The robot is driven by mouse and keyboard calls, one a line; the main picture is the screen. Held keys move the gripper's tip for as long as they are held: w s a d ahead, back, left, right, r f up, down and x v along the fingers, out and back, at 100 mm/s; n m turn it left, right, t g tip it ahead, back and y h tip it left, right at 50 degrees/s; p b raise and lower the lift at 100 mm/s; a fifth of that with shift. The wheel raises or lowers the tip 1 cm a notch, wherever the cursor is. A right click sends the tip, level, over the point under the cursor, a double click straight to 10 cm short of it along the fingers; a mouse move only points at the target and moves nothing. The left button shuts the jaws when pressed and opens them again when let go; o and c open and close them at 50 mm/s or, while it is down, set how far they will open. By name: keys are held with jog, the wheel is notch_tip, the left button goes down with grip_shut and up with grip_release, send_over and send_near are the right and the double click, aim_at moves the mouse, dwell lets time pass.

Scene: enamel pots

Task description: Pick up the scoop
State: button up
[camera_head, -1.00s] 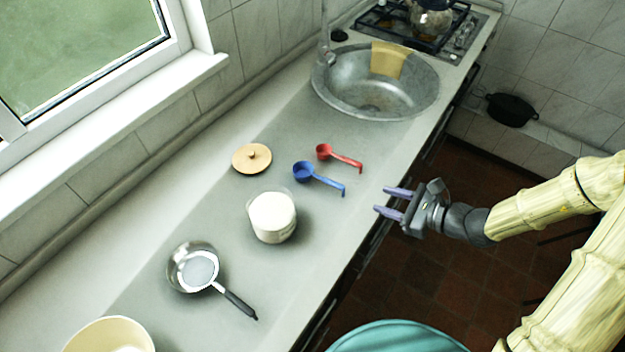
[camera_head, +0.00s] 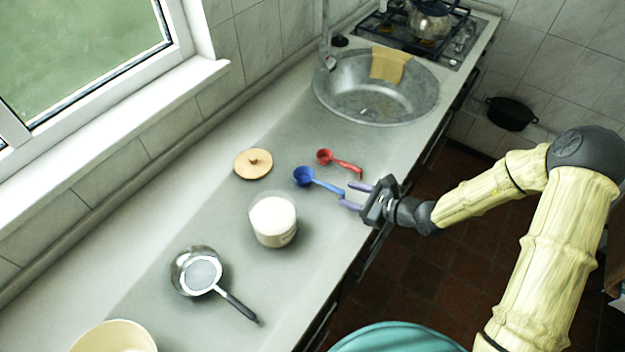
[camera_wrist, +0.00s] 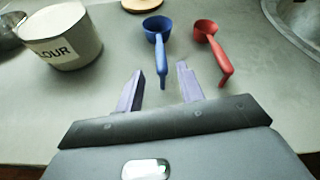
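Two scoops lie on the counter. The blue scoop (camera_head: 305,177) has its bowl to the left and its handle pointing toward my gripper; it also shows in the wrist view (camera_wrist: 158,36). The red scoop (camera_head: 327,157) lies just beyond it, and in the wrist view (camera_wrist: 207,36) it is to the right. My gripper (camera_head: 354,196) is open and empty at the counter's front edge. In the wrist view its fingers (camera_wrist: 161,90) stand apart, with the end of the blue handle showing between or just beyond them. I cannot tell whether they touch it.
A flour canister (camera_head: 273,222) stands left of the blue scoop. A wooden lid (camera_head: 253,163) lies behind. A pan with a strainer (camera_head: 198,272) and a cream bowl (camera_head: 112,338) are nearer. The sink (camera_head: 376,108) is beyond the red scoop.

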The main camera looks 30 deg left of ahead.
aim_at(329, 188)
jog(key=shift+x, duration=1)
jog(key=p+x, duration=0.2)
jog(key=x, duration=0.3)
jog(key=shift+a, duration=0.15)
grip_shut()
